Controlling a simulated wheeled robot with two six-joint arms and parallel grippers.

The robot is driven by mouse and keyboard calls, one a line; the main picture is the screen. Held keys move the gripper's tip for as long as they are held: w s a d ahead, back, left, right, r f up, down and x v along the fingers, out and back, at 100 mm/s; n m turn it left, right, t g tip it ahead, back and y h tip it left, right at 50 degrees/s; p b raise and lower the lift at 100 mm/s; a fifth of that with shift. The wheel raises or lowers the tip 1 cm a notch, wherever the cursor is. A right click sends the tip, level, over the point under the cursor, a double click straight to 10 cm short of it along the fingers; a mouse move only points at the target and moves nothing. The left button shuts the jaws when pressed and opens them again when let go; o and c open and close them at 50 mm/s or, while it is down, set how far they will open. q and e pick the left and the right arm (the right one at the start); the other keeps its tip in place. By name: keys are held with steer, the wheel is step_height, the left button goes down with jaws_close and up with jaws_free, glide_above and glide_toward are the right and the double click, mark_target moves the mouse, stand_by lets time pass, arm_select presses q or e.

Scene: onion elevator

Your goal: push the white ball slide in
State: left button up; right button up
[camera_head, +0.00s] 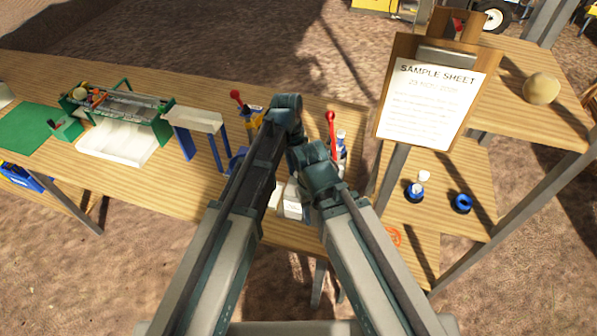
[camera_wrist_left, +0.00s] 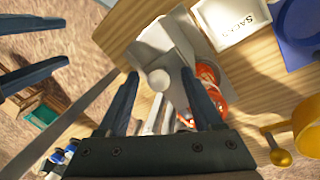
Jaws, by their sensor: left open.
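In the left wrist view a white ball (camera_wrist_left: 159,80) is at the end of a pale grey slide piece (camera_wrist_left: 170,38) by the wooden table's edge. My left gripper (camera_wrist_left: 158,82) is open, with one dark finger on each side of the ball in the picture. I cannot tell whether the fingers touch it or how deep they reach. Two spread dark fingers of my right gripper (camera_wrist_left: 58,42) show at the left of that view, apart from the ball and empty. In the head view my arms hide the ball, the slide and both gripper tips.
An orange-red round part (camera_wrist_left: 208,85) sits beside the slide. A white box marked SACKS (camera_wrist_left: 235,18), a blue container (camera_wrist_left: 300,35) and a yellow part with a ball lever (camera_wrist_left: 278,150) are close by. A clipboard (camera_head: 432,95) stands right of my arms.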

arm_select(q)
steer(key=shift+r+p, duration=2.85)
steer(key=shift+r, duration=0.15)
steer(key=shift+f, duration=0.1)
steer(key=s+a+n+t, duration=0.1)
steer(key=s+a+n, duration=0.25)
steer(key=a, duration=0.25)
steer(key=s+a+n+t+y, duration=0.1)
steer(key=s+a+n, duration=0.1)
steer(key=a+n, duration=0.35)
steer(key=s+a+n+t, duration=0.1)
steer(key=s+a+n, duration=0.15)
steer(key=a, duration=0.45)
steer(key=s+d+f+m+b, duration=0.2)
steer(key=s+d, duration=0.1)
steer(key=d, duration=0.2)
steer(key=s+d+f+m+g+y+b, duration=0.1)
steer(key=s+d+f+m+b, duration=0.1)
steer(key=d, duration=0.4)
steer(key=shift+s+m+y, duration=0.3)
steer(key=shift+s+m, duration=0.15)
steer(key=shift+s, duration=0.1)
